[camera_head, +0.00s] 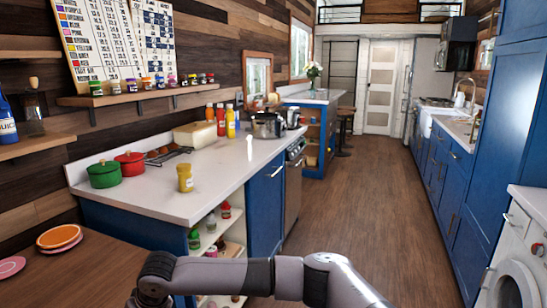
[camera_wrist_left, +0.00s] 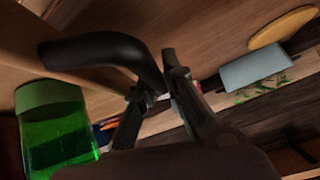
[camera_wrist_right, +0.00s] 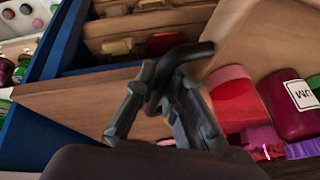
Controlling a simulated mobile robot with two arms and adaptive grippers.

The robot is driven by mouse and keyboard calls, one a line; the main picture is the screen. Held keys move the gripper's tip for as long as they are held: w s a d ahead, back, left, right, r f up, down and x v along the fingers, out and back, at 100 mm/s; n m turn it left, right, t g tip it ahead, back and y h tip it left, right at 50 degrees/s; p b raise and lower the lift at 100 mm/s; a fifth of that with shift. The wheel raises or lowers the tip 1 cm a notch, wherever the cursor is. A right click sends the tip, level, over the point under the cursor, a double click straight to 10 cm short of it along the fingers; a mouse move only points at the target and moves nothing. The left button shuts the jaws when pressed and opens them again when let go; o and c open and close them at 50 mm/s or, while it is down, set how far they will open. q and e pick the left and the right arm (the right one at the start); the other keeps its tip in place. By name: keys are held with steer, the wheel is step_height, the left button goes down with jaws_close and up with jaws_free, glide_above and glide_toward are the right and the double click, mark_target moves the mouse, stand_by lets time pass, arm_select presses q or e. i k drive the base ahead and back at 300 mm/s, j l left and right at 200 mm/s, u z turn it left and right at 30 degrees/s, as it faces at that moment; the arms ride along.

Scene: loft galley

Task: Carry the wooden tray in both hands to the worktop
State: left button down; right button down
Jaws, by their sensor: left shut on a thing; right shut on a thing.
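The white worktop (camera_head: 222,170) runs along the left wall above blue cabinets in the head view. The wooden tray shows only in part; a pale wooden side (camera_wrist_right: 75,103) is in the right wrist view. My right gripper (camera_wrist_right: 160,105) is shut on a black curved handle (camera_wrist_right: 190,52) there. In the left wrist view my left gripper (camera_wrist_left: 150,95) is shut on another black curved handle (camera_wrist_left: 95,50), beside a brown wooden surface. The tray and both grippers are out of the head view, where a grey arm of mine crosses the bottom.
A wooden table (camera_head: 85,275) holds orange and pink discs. A green jar (camera_wrist_left: 60,130) and a jam jar (camera_wrist_right: 288,103) are near the grippers. The aisle is clear.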

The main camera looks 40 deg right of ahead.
mark_target(231, 160)
steer(key=l+z, duration=0.2)
steer(key=z, duration=0.7)
steer(key=i+l, duration=0.35)
steer(key=l, duration=0.15)
steer(key=i+l, duration=0.3)
steer(key=l, duration=0.15)
steer(key=i+l, duration=0.35)
steer(key=l, duration=0.15)
steer(key=i+l, duration=0.35)
steer(key=l, duration=0.15)
